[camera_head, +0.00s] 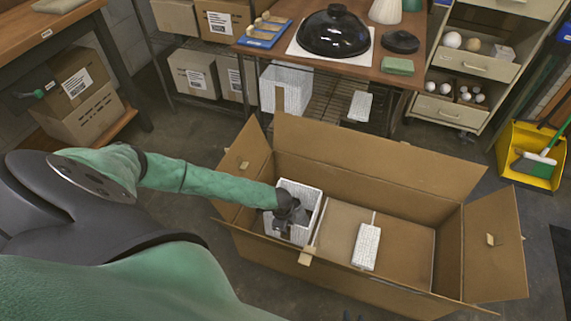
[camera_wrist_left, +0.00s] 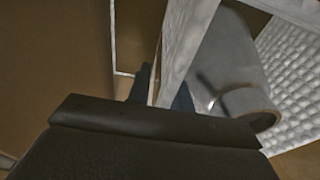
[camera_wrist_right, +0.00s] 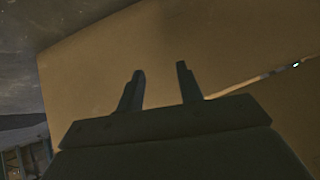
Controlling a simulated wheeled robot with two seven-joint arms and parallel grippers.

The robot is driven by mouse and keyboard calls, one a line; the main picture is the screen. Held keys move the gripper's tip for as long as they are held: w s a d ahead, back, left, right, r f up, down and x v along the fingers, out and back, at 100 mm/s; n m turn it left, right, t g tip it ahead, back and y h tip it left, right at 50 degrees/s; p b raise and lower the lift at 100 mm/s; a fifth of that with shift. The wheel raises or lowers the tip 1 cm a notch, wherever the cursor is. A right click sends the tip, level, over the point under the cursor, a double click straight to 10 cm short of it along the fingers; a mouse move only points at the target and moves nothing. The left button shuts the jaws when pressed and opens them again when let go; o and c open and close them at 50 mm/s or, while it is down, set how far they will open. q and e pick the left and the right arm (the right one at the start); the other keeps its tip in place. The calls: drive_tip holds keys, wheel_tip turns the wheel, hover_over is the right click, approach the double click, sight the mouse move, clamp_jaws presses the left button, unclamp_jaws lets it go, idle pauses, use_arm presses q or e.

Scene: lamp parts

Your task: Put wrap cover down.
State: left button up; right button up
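A white quilted wrap (camera_head: 317,199), open at the top, stands in the left end of the large cardboard box (camera_head: 380,170). A flat white quilted slab (camera_head: 366,246), probably a wrap cover, lies on the brown panel in the box's right part. My left gripper (camera_head: 290,212) is down at the wrap. In the left wrist view its fingers (camera_wrist_left: 162,92) straddle the wrap's pale wall (camera_wrist_left: 180,50) and look closed on it. A grey rounded part (camera_wrist_left: 232,75) sits inside the wrap. My right gripper (camera_wrist_right: 160,80) is open and empty, facing cardboard.
Cardboard flaps stand out around the box, including one at the right (camera_head: 496,240). A wooden table (camera_head: 275,52) behind holds a dark dome (camera_head: 335,32). Another quilted container (camera_head: 290,88) and slab (camera_head: 360,106) are below it. A yellow dustpan (camera_head: 530,155) is at right.

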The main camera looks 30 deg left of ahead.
use_arm(q)
drive_tip(key=shift+o, duration=0.2)
